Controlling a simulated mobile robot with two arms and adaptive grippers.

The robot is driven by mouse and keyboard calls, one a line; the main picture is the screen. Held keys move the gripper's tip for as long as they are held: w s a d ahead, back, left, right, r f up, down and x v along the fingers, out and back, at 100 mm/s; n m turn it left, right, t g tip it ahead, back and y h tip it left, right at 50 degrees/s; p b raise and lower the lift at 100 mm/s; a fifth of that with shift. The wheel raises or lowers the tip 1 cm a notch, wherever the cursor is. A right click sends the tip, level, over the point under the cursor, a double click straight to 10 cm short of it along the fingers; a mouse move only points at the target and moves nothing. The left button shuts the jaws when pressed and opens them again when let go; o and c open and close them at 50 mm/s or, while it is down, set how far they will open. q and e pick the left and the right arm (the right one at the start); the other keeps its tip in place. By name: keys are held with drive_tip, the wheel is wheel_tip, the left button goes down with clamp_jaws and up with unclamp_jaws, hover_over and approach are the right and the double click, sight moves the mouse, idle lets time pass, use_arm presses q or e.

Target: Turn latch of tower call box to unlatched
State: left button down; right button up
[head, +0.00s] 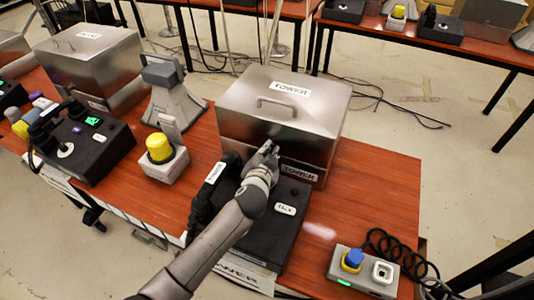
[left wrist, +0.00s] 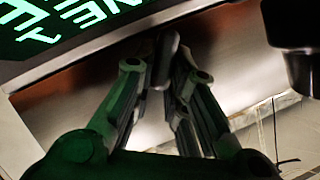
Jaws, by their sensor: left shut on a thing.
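The tower call box (head: 235,122) is a brushed-metal box with a "TOWER" label and a handle on its lid. It stands on the red-brown table. My left gripper (head: 270,150) is at the box's front face and covers the latch in the head view. In the left wrist view, my left gripper (left wrist: 165,75) has its fingers closed around a small dark knob, the latch (left wrist: 168,42), against the metal front (left wrist: 90,90). The latch's turn angle is hard to tell. My right gripper is not in view.
A black desk phone (head: 280,232) with its handset sits in front of the box, under my left arm. A yellow-button unit (head: 160,150) and grey horn (head: 172,98) stand left. A blue-button unit (head: 362,270) with coiled cord is at front right. Another metal box (head: 95,65) stands back left.

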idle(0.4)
use_arm(q)
drive_tip(key=c, duration=1.4)
unclamp_jaws()
drive_tip(key=shift+c, duration=0.2)
drive_tip(key=shift+s, duration=0.15)
drive_tip(key=v, duration=1.1)
drive_tip(key=shift+s+r, duration=0.1)
drive_tip(key=shift+s, duration=0.3)
